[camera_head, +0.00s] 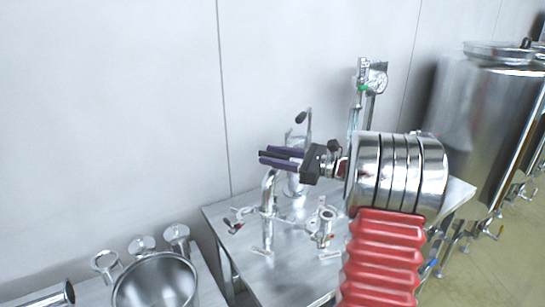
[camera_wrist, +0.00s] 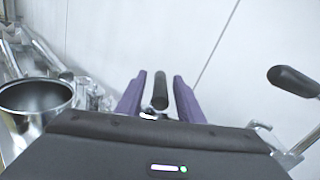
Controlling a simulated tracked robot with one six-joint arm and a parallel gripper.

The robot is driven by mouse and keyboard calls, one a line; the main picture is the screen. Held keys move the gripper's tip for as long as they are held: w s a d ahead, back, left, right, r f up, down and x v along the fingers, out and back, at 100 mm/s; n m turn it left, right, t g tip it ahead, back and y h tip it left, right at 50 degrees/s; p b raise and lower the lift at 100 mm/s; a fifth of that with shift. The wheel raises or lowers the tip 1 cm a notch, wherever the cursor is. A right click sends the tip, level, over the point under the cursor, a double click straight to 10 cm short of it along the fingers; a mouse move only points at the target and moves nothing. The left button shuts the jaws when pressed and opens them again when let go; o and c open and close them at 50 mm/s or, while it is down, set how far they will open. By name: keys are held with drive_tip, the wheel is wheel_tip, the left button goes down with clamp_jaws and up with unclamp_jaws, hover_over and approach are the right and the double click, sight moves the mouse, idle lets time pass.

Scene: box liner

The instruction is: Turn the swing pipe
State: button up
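The swing pipe (camera_head: 268,190), a shiny bent steel tube, stands on the steel table in the head view; its upper end is partly hidden behind my gripper. My gripper (camera_head: 264,157) is level above it, its purple fingers pointing left. In the wrist view, a black rod-like handle (camera_wrist: 160,92) lies between the two fingers of my gripper (camera_wrist: 159,82). A gap shows on each side of it, so the fingers are open and not visibly touching it. I cannot tell for sure whether this handle belongs to the swing pipe.
A lever with a black knob (camera_head: 300,117) stands behind my gripper; a black knob also shows at the right in the wrist view (camera_wrist: 295,81). Valves and pipes (camera_head: 325,225) crowd the steel table (camera_head: 285,280). An open steel pot (camera_head: 155,282) is lower left; a tank (camera_head: 485,120) is right.

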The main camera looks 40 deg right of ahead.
drive_tip(key=shift+w, duration=0.1)
drive_tip(key=shift+c, duration=0.2)
clamp_jaws()
idle(0.5)
